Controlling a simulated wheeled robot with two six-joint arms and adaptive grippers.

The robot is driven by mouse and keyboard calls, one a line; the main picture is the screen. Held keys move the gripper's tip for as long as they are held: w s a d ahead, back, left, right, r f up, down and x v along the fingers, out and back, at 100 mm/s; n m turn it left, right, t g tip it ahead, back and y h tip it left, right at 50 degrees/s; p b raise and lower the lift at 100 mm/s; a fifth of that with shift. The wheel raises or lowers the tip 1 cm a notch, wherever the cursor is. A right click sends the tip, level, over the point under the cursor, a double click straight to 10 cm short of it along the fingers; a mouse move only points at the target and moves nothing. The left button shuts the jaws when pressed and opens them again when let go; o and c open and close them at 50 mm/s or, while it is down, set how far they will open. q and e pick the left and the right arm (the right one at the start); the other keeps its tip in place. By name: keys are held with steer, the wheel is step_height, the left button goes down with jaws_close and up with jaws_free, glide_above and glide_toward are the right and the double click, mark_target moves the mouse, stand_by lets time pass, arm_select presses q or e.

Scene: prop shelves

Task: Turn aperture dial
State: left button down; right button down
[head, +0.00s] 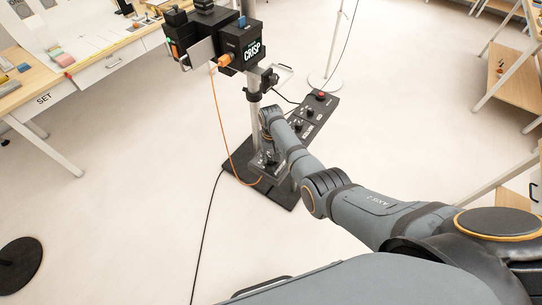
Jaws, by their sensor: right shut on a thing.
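A black control panel (326,103) with several dark knobs and a red button (320,96) slants beside the camera stand. Its small white labels are too small to read, so I cannot tell which knob is the aperture dial. My right arm reaches in from the right and bends down over the panel's near end. My right gripper (268,159) is small and dark there, shut on what looks like a knob at that end; the knob itself is mostly hidden. My left gripper is not in view.
A black camera marked CRISP (239,40) stands on a grey pole (254,115) above a dark base plate (285,196). An orange cable (219,118) hangs from it to the panel. A wooden table (113,62) is at left, shelves (510,85) at right. The floor between is mostly clear.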

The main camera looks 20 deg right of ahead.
mark_target(271, 157)
steer(key=c, duration=1)
jaws_free()
steer(key=shift+r, duration=0.1)
step_height(271, 157, up, 12)
